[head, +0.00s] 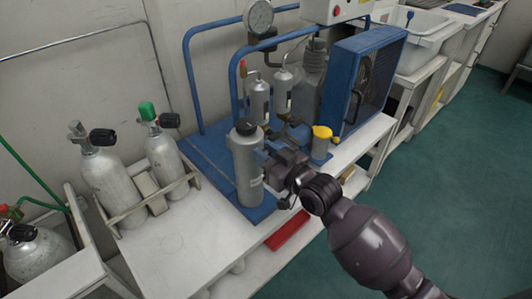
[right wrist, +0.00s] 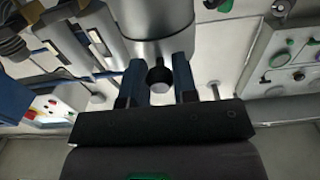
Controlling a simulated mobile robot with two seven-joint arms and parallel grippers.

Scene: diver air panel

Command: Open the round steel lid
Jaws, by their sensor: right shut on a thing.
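My right gripper (head: 266,162) comes in from the right, level with the canister's side. In the right wrist view a steel cylinder (right wrist: 155,20) is at the top. My right gripper (right wrist: 160,85) has its two fingers against a black knob (right wrist: 159,76) just below that cylinder and is shut on it. In the head view the gripper hides this contact. My left gripper is not in view.
Two grey cylinders (head: 108,180) stand in a rack at the left. A yellow-topped fitting (head: 322,140) is close to my right wrist. A blue-framed fan unit (head: 375,65) and a gauge (head: 259,16) are behind. The white bench (head: 170,260) is clear at the front left.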

